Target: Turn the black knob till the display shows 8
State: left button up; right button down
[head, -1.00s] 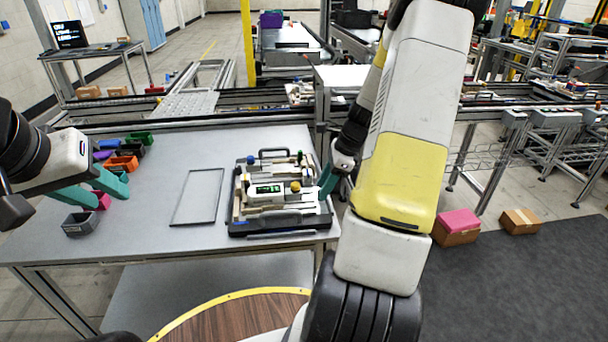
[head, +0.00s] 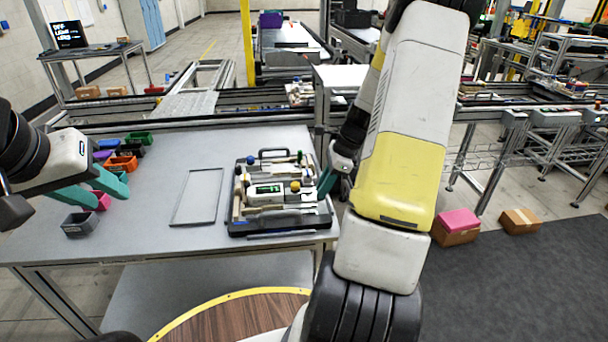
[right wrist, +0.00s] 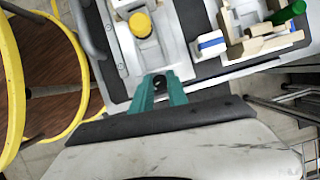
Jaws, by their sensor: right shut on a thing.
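The fixture board (head: 240,226) lies near the right end of the grey table. It carries a white unit with a small green-lit display (head: 266,189); its figure is too small for me to read. My right gripper (head: 325,183) is at the board's right side. In the right wrist view, the teal fingers of my right gripper (right wrist: 160,86) are closed around the black knob (right wrist: 159,79), which they mostly hide. The head view does not show the knob clearly.
A yellow knob (right wrist: 140,24) and a green cylinder (right wrist: 288,12) stand on the board near my right gripper. A flat grey frame (head: 198,197) lies left of the board. Several small bins, including a grey one (head: 79,225), are at the table's left.

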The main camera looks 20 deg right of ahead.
jog(key=n+g, duration=0.1)
jog(key=n, duration=0.3)
jog(key=shift+w+n+g, duration=0.15)
jog(key=shift+n+g, duration=0.15)
jog(key=shift+g, duration=0.1)
jog(key=n, duration=0.2)
jog(key=n+g, duration=0.1)
jog(key=n, duration=0.1)
jog(key=shift+w+n+g, duration=0.1)
jog(key=shift+n+g, duration=0.2)
jog(key=n+g+h, duration=0.1)
jog(key=n, duration=0.3)
jog(key=shift+w+a, duration=0.1)
jog(key=shift+n+g+h, duration=0.5)
jog(key=shift+n+h, duration=0.2)
jog(key=shift+n, duration=1.3)
jog(key=c, duration=1.3)
grip_release()
